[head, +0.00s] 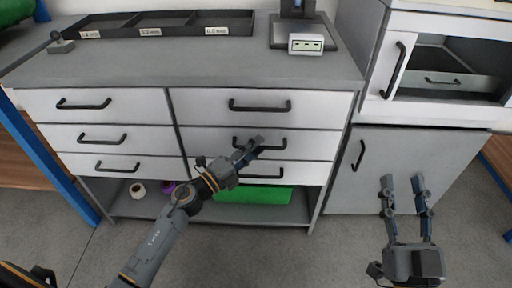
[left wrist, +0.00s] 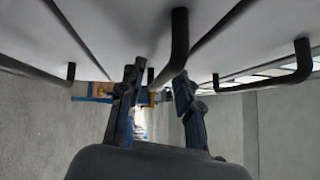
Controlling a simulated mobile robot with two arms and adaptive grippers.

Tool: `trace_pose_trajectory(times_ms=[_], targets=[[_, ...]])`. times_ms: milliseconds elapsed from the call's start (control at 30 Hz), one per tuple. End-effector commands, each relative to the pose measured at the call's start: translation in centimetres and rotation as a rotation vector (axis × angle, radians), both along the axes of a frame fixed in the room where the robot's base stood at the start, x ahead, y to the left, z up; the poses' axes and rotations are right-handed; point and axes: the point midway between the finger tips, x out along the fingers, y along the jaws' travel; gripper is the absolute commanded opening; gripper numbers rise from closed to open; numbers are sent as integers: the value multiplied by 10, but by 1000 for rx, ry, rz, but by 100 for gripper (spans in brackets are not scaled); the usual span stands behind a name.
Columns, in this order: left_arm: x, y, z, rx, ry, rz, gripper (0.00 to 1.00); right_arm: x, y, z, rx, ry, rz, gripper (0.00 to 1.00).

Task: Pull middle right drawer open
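The middle right drawer (head: 211,139) is a white front in the cabinet's right column and looks closed. Its black bar handle (head: 277,148) is partly covered at the left by my left gripper (head: 254,149). In the left wrist view a dark handle (left wrist: 180,45) reaches down into the gap between the two fingers of my left gripper (left wrist: 157,88). The fingers stand apart, with a visible gap; whether either touches the handle I cannot tell. My right gripper (head: 403,182) is open and empty, in front of the grey cupboard door at the right.
The upper right drawer handle (head: 260,106) and lower right handle (head: 266,174) lie close above and below. A green box (head: 250,195) sits on the shelf underneath. A grey cupboard door (head: 400,160) stands to the right. The floor in front is clear.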

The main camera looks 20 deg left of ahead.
Motion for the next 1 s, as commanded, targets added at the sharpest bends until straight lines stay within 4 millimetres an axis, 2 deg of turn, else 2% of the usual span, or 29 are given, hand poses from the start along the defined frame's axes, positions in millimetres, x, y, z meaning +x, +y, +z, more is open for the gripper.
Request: trace_pose_trajectory(times_ms=[367, 400, 567, 1000], targets=[[7, -4, 1, 0, 0, -1, 34, -1, 0, 2, 4, -11, 1, 40], [7, -4, 1, 0, 0, -1, 32, -1, 1, 2, 4, -11, 1, 40], [7, -4, 1, -1, 1, -1, 0, -1, 1, 2, 4, -10, 2, 40], [7, -4, 1, 0, 1, 0, 0, 0, 1, 1, 2, -3, 2, 40]])
